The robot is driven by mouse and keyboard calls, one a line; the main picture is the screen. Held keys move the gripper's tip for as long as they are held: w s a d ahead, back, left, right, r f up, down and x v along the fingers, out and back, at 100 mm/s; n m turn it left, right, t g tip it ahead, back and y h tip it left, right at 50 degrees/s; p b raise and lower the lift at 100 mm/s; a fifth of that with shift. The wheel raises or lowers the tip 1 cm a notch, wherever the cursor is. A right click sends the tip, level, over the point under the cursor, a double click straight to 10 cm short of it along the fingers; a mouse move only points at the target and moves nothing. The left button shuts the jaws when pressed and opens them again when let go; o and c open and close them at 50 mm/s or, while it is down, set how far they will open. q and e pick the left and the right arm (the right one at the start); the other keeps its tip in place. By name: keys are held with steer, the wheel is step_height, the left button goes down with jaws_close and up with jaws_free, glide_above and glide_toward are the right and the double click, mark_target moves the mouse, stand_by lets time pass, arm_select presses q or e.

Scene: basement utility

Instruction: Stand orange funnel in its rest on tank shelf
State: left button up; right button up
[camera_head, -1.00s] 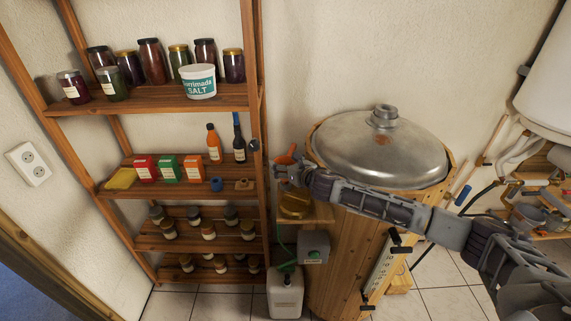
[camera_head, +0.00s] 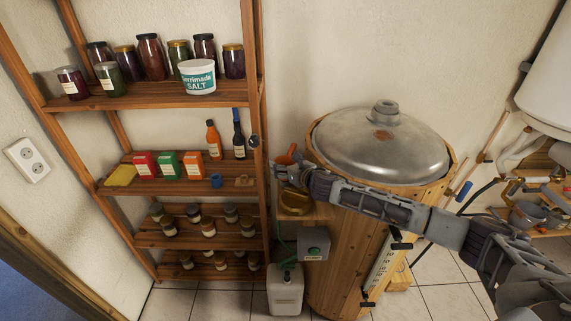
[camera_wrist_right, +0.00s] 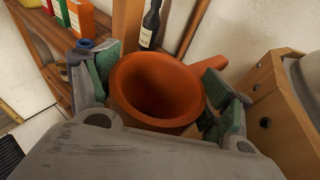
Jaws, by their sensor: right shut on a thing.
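The orange funnel (camera_wrist_right: 157,88) is held upright, wide mouth up, between the fingers of my right gripper (camera_wrist_right: 160,100). Its handle points to the upper right in the wrist view. In the head view the funnel (camera_head: 287,157) shows small at the tip of my right gripper (camera_head: 283,168), above the tank shelf (camera_head: 318,213). A round golden piece (camera_head: 294,202) is on that shelf; I cannot tell whether it is the rest. The funnel's lower end is hidden. My left gripper is not seen.
The wooden tank (camera_head: 340,250) with a domed metal lid (camera_head: 380,145) stands right of the shelf. A wooden rack (camera_head: 180,105) with jars, boxes and bottles stands close on the left. A white canister (camera_head: 286,290) and a grey pump box (camera_head: 314,243) are below.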

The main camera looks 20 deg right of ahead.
steer(key=shift+f, duration=0.15)
steer(key=o, duration=1.6)
step_height(320, 180, up, 10)
steer(key=shift+s+f, duration=0.1)
stand_by(0.9)
